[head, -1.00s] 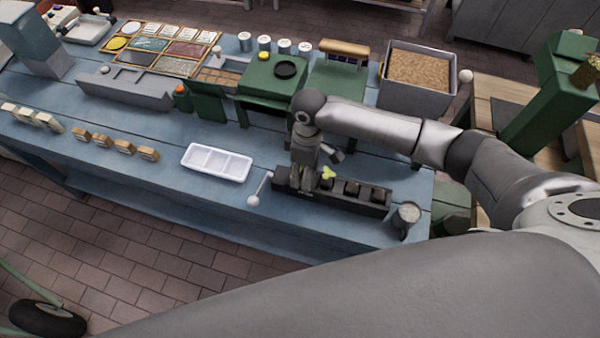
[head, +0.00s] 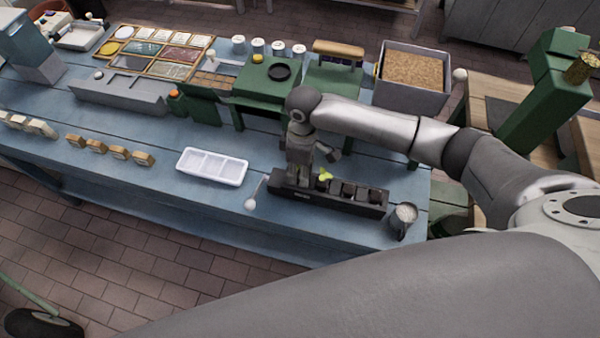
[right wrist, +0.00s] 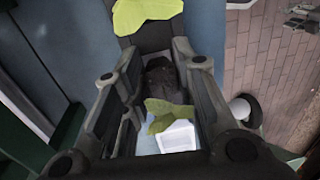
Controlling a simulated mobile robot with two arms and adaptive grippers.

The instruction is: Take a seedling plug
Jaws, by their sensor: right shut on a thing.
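My right gripper (head: 298,178) is over the left end of the black plug tray (head: 345,207). In the right wrist view its two fingers (right wrist: 155,90) are closed around a dark seedling plug (right wrist: 163,76) with yellow-green leaves (right wrist: 168,112). The head view does not show this plug clearly, and I cannot tell whether it is fully clear of the tray. Another seedling (head: 325,174) with bright leaves stands in the tray just right of the gripper; its leaves also show at the top of the right wrist view (right wrist: 146,12). My left gripper is out of view.
A white divided tray (head: 212,166) lies left of the black tray. A small lever with a pale knob (head: 250,204) is at the black tray's left end, and a grey cup (head: 403,220) at its right. Green machines (head: 262,84) stand behind.

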